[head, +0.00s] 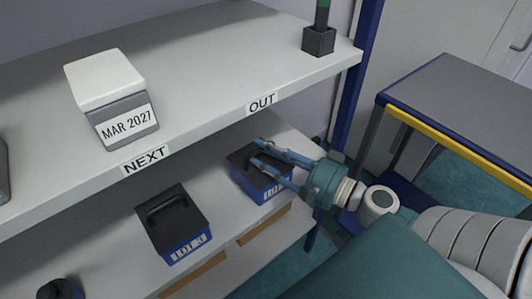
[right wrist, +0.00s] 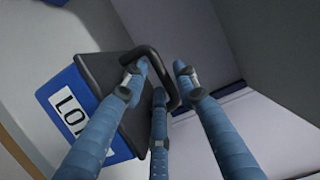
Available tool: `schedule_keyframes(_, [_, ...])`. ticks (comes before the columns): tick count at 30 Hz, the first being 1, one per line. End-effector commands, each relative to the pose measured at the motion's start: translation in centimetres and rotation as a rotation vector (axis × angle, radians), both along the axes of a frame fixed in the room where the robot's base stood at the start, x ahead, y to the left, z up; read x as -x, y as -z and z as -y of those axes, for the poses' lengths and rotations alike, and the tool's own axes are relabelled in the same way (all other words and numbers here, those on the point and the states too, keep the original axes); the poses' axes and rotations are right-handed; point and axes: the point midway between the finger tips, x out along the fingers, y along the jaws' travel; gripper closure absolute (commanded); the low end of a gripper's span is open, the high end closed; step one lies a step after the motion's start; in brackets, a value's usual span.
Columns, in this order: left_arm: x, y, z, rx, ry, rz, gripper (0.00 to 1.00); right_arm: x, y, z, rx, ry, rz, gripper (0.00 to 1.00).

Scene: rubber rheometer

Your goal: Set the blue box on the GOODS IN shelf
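Two blue boxes with black lids and black handles stand on the lower shelf (head: 224,239). My right gripper (head: 258,152) is at the right-hand blue box (head: 262,182), with its fingers over the lid. In the right wrist view this box (right wrist: 72,106) has a white label, only partly readable. The fingers (right wrist: 160,80) are spread around its black handle, with a gap between the tips, and do not look closed on it. The other blue box (head: 180,236) stands to the left, apart from the gripper. My left gripper is not in view. No GOODS IN sign is readable.
The upper shelf (head: 205,85) carries NEXT and OUT labels and overhangs the boxes. On it are a white-lidded grey box (head: 112,100) marked MAR 2027 and a dark holder (head: 319,41). A grey table (head: 465,95) with a yellow edge stands right.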

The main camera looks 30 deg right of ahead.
Motion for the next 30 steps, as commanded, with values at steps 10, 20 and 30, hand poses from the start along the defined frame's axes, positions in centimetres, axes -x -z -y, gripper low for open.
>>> schedule_keyframes(10, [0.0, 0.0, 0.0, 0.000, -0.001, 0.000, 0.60, 0.0, -0.1, 0.0, 0.000, 0.000, 0.001, 0.64])
schedule_keyframes(20, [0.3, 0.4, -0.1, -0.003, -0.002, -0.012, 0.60, 3.8, -0.1, 1.7, -0.005, 0.009, -0.002, 0.64])
schedule_keyframes(30, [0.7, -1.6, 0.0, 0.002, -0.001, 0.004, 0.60, 9.8, -0.2, 4.0, -0.002, 0.004, -0.002, 0.64])
